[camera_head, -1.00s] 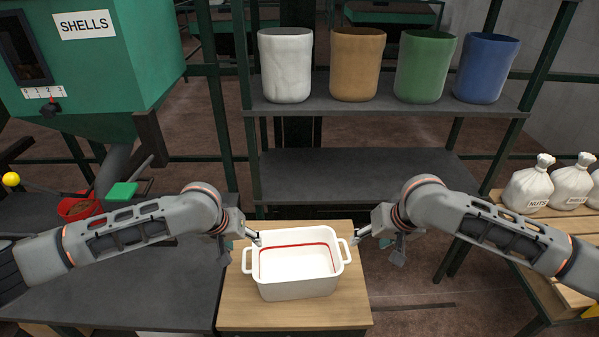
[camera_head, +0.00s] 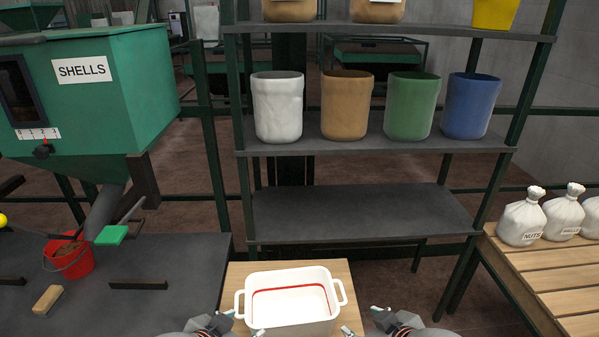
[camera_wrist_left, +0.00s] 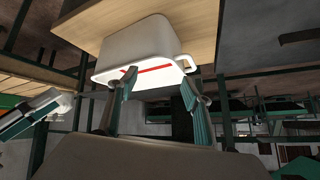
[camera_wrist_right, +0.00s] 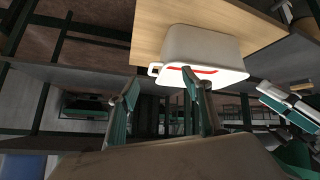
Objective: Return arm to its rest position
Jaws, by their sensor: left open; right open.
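My left gripper (camera_head: 240,326) is at the bottom edge of the head view, just in front of the white bin's left side. My right gripper (camera_head: 364,324) is at the bottom edge, in front of the bin's right side. Both are open and empty, apart from the bin's handles; most of both arms is out of the head view. The left wrist view shows the open left fingers (camera_wrist_left: 158,86) with the bin (camera_wrist_left: 140,45) beyond them. The right wrist view shows the open right fingers (camera_wrist_right: 161,82) and the bin (camera_wrist_right: 195,45) beyond.
The white two-handled bin (camera_head: 292,323) with a red inner line stands on a wooden stand (camera_head: 345,275). A dark bench (camera_head: 190,275) with a red bucket (camera_head: 70,258) is left. Shelves (camera_head: 370,213) stand behind. Sacks (camera_head: 521,218) sit on slats at right.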

